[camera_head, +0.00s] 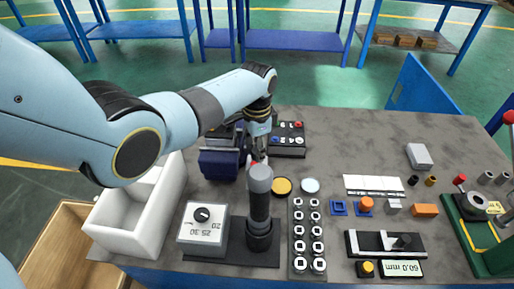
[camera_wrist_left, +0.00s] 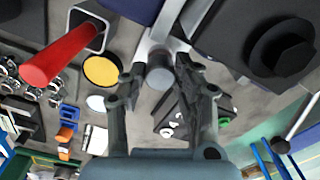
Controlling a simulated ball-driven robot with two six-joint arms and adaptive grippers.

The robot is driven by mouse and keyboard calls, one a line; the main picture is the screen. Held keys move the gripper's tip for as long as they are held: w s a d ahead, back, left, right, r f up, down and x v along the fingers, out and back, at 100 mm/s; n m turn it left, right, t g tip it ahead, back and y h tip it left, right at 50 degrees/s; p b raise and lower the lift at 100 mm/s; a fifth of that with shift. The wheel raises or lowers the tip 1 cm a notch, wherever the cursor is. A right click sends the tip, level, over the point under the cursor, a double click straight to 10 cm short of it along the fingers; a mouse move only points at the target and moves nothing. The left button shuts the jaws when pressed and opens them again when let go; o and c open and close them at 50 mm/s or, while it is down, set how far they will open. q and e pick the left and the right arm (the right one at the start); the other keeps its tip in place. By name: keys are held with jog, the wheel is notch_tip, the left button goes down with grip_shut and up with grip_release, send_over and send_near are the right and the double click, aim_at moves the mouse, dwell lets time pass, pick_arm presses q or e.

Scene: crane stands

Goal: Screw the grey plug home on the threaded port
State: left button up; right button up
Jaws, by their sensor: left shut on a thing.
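My left gripper (camera_head: 259,148) reaches down from above at the middle of the table, behind a tall dark post. In the left wrist view the left gripper (camera_wrist_left: 160,82) has its two fingers on either side of the grey plug (camera_wrist_left: 160,74), a short round grey cylinder, and is shut on it. The plug lies against a light grey metal part (camera_wrist_left: 158,45). The thread of the port is hidden, so I cannot tell how deep the plug sits. In the head view the gripper and post hide the plug. My right gripper is not in view.
The tall post with a grey top (camera_head: 260,190) stands close in front of the gripper, beside a dial box (camera_head: 203,225). A blue vise (camera_head: 220,163) is to the left. A red handle (camera_wrist_left: 62,55) is near the fingers. A white bin (camera_head: 135,220) stands further left.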

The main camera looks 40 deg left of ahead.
pick_arm(q)
jog(key=shift+f, duration=0.4)
jog(key=m, duration=0.2)
jog(key=shift+r+m, duration=0.15)
jog(key=shift+m, duration=0.15)
jog(key=m, duration=0.2)
jog(key=shift+m+p, duration=0.3)
jog(key=m, duration=0.2)
jog(key=shift+m, duration=0.3)
jog(key=m, duration=0.2)
jog(key=shift+m+p, duration=0.3)
jog(key=shift+p, duration=0.05)
